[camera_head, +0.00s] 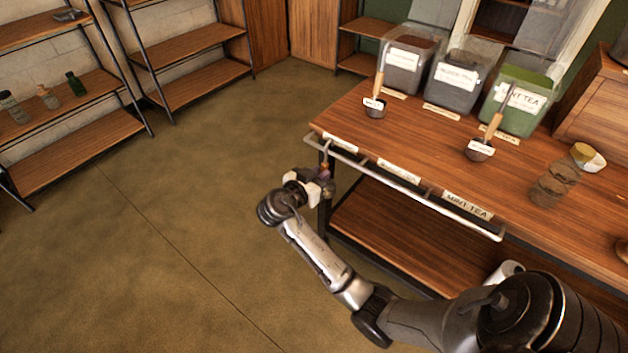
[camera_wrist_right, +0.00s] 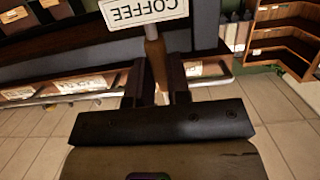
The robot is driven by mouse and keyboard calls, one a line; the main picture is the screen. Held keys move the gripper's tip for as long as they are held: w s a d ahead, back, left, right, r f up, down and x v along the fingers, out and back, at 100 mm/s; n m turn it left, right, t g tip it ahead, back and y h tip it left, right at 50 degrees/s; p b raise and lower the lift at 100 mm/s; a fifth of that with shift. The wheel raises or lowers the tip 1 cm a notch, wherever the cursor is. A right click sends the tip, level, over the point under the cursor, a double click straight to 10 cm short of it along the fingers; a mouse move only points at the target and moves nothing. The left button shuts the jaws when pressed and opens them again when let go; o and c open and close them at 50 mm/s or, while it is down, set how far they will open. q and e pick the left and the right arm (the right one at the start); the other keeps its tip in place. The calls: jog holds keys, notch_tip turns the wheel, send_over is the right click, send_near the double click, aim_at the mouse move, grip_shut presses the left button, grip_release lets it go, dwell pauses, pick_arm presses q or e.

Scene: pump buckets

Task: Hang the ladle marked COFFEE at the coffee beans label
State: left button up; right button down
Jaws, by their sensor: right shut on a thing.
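My right gripper (camera_head: 322,184) is at the left end of the table's front rail (camera_head: 400,189). In the wrist view my right gripper (camera_wrist_right: 156,88) is shut on the wooden handle of a ladle (camera_wrist_right: 156,58). Its white tag (camera_wrist_right: 145,11) reads COFFEE, upside down in that view. In the head view the ladle is mostly hidden by the gripper; whether it touches the rail cannot be told. Labels line the table edge: a left one (camera_head: 339,147) too small to read, a middle one (camera_head: 398,170), and MINT TEA (camera_head: 467,205). My left gripper is out of view.
Two other ladles (camera_head: 375,106) (camera_head: 480,150) with white tags stand on the wooden table (camera_head: 420,130). Grey bins (camera_head: 407,68) and a green MINT TEA bin (camera_head: 520,108) stand behind. A jar (camera_head: 553,187) is at the right. The floor left of the table is clear.

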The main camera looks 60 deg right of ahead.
jog(key=shift+d, duration=0.4)
jog(key=shift+f+b, duration=0.55)
jog(key=shift+f, duration=0.1)
jog(key=shift+f+b, duration=0.5)
jog(key=shift+f, duration=0.2)
jog(key=c, duration=1)
grip_release()
jog(key=s+p+v, duration=0.1)
jog(key=p+v, duration=0.2)
jog(key=v, duration=1)
jog(key=shift+w+a, duration=0.4)
